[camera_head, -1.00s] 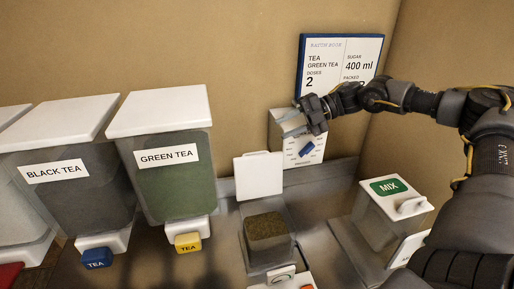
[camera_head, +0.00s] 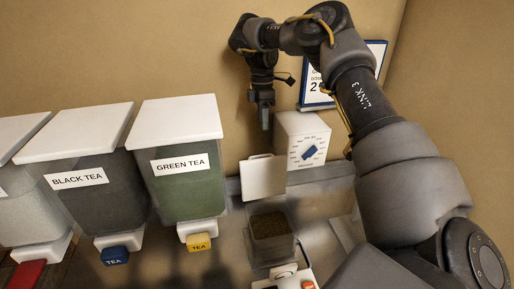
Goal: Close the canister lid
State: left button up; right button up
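The canister (camera_head: 270,252) stands on a grey surface near the lower middle, with dark brownish-green contents inside. Its white square lid (camera_head: 263,179) stands upright, open, at the canister's back edge. My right gripper (camera_head: 265,122) hangs pointing down above and behind the lid, in front of the back wall, and looks apart from it. Its fingers show edge-on, so I cannot tell whether they are open or shut. Nothing shows held in it. My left gripper is not in view.
Dispensers labelled BLACK TEA (camera_head: 77,180) and GREEN TEA (camera_head: 179,165) stand on the left. A white dial box (camera_head: 300,138) stands right of the lid. A sign (camera_head: 372,52) is partly hidden by my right arm, which covers the right side.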

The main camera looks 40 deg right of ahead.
jog(key=f+b, duration=0.1)
jog(key=f, duration=0.2)
jog(key=f+b, duration=0.2)
jog(key=f, duration=0.1)
jog(key=s+f+b, duration=0.1)
jog(key=f+b, duration=0.1)
jog(key=f, duration=0.1)
jog(key=shift+a+f, duration=0.1)
jog(key=shift+a, duration=0.2)
jog(key=shift+f, duration=0.85)
jog(key=shift+c, duration=0.2)
grip_shut()
